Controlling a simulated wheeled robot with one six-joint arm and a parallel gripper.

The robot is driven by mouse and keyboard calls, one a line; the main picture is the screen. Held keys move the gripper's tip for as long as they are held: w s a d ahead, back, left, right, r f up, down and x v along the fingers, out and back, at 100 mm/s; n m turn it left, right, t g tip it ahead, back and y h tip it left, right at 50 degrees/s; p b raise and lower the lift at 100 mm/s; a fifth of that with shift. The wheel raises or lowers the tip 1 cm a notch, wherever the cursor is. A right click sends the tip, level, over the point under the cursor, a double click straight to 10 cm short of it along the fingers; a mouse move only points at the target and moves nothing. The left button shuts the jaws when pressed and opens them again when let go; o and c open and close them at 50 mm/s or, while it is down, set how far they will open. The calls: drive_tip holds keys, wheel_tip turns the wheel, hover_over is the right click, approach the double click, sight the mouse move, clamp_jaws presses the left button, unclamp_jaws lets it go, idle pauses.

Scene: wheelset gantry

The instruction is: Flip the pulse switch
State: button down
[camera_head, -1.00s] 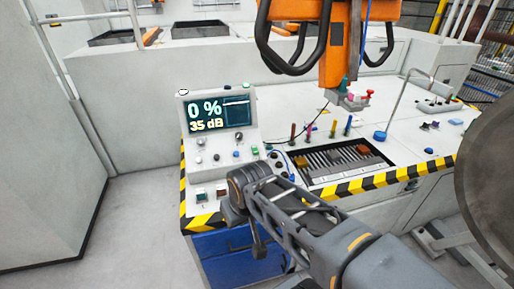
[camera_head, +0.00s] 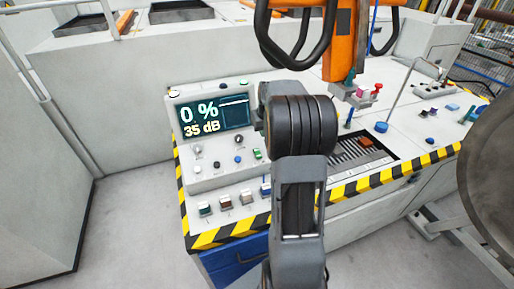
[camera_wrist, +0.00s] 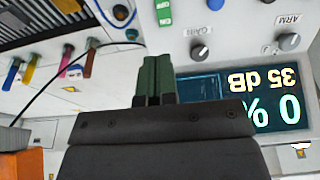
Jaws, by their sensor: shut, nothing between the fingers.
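A green rocker switch (camera_wrist: 164,14) shows at the top of the wrist view, with small lettering by it. It also shows in the head view (camera_head: 257,154) on the sloped control panel (camera_head: 197,172). No label reading "pulse" is legible, so I cannot confirm that it is the pulse switch. My gripper (camera_wrist: 152,72) is shut and empty, its dark green fingers together in front of the panel. In the wrist view the switch lies just beyond the fingertips, apparently apart from them. In the head view my arm hides the gripper.
The display (camera_head: 213,118) reads 0 % and 35 dB. A gain knob (camera_wrist: 200,53) and an arm knob (camera_wrist: 289,41) sit near the switch. Several push buttons (camera_head: 225,202) line the front. An orange machine head (camera_head: 343,45) with black hoses hangs behind my arm.

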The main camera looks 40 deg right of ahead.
sight(260, 155)
drive_tip(key=shift+f, duration=0.1)
idle(0.3)
drive_tip(key=p+x, duration=0.2)
drive_tip(key=x, duration=1.1)
drive_tip(key=shift+w+f, duration=0.1)
drive_tip(key=shift+f, duration=0.3)
